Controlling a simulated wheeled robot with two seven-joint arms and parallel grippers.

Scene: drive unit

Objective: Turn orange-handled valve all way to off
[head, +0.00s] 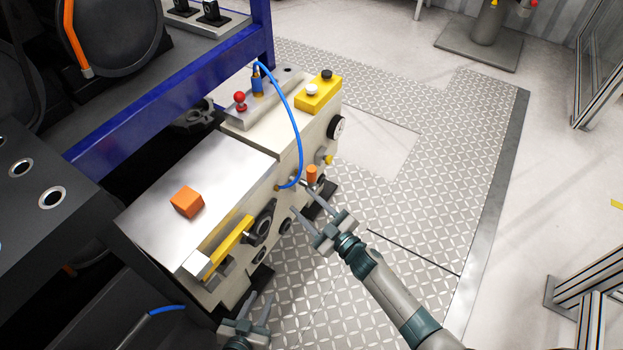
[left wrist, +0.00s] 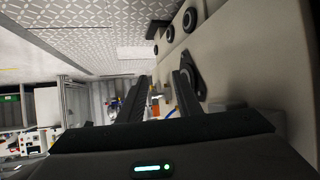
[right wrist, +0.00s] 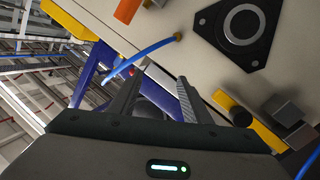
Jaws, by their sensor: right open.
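The orange valve handle (head: 312,174) stands upright on the front side of the drive unit (head: 232,165), beside the lower end of a blue hose (head: 298,115). In the right wrist view the orange handle (right wrist: 127,10) is at the top edge, partly cut off. My right gripper (head: 308,207) is open and empty, apart from the handle and a little below it in the head view. It also shows open in the right wrist view (right wrist: 160,78). My left gripper (head: 258,302) is low beside the unit's near end. Its fingers are apart and empty in the left wrist view (left wrist: 162,78).
An orange block (head: 187,202) lies on the unit's metal top. A yellow bar (head: 232,242) and a black flange (head: 264,222) stick out from the front side. A yellow button box (head: 318,92) sits at the far end. The patterned floor plate (head: 430,170) to the right is clear.

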